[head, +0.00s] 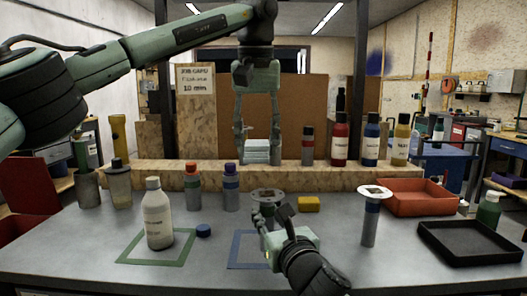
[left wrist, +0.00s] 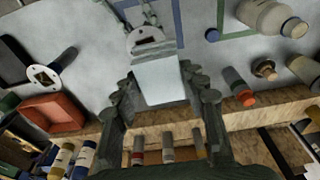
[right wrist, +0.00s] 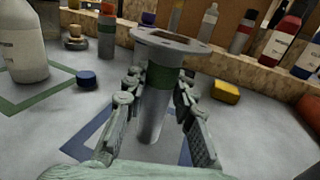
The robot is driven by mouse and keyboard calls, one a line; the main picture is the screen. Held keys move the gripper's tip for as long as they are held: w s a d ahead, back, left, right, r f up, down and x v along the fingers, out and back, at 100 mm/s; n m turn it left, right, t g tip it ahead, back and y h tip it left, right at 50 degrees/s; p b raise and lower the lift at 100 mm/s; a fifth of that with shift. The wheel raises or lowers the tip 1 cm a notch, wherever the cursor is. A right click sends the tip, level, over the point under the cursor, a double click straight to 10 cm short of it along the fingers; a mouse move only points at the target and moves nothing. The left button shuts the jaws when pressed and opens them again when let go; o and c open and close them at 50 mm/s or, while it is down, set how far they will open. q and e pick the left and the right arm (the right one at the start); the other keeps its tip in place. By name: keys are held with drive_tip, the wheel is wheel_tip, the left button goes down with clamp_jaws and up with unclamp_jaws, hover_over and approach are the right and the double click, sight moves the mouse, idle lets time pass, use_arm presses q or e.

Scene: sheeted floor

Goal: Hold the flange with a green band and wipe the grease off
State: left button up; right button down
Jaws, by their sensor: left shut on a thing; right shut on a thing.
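The flange with a green band (right wrist: 158,88) is a grey tube with a wide round plate on top. It is upright in my right gripper (right wrist: 155,105), whose fingers close on the tube below the plate. A dark brownish patch shows on the plate. In the head view the plate (head: 268,194) is visible above my right gripper (head: 272,212). I cannot tell whether its foot touches the table. My left gripper (head: 257,135) is shut on a folded pale-blue cloth (head: 257,151), held above and behind the flange, apart from it. The cloth (left wrist: 160,80) also shows in the left wrist view.
Another flange, blue-banded (head: 371,222), stands to the right. A white bottle (head: 158,220) stands in a green outline, beside a loose blue cap (head: 203,230). A yellow block (head: 308,203), red tray (head: 420,208) and black tray (head: 430,250) lie around. Bottles line a wooden ledge (head: 330,177) behind.

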sight(257, 194)
use_arm(q)
drive_tip(key=shift+f, duration=3.7)
drive_tip(key=shift+w+d+f, duration=0.1)
drive_tip(key=shift+d, duration=0.9)
drive_tip(key=shift+w+d+f, duration=0.1)
drive_tip(key=shift+d, duration=0.85)
drive_tip(key=shift+s+a, duration=0.15)
drive_tip(key=shift+a, duration=1.85)
wheel_tip(257, 194, up, 3)
drive_tip(key=shift+d+r, duration=0.1)
drive_tip(key=shift+d, duration=0.05)
use_arm(e)
drive_tip(key=shift+d, duration=0.1)
use_arm(q)
drive_tip(key=shift+r, duration=2.45)
drive_tip(key=shift+f, duration=0.1)
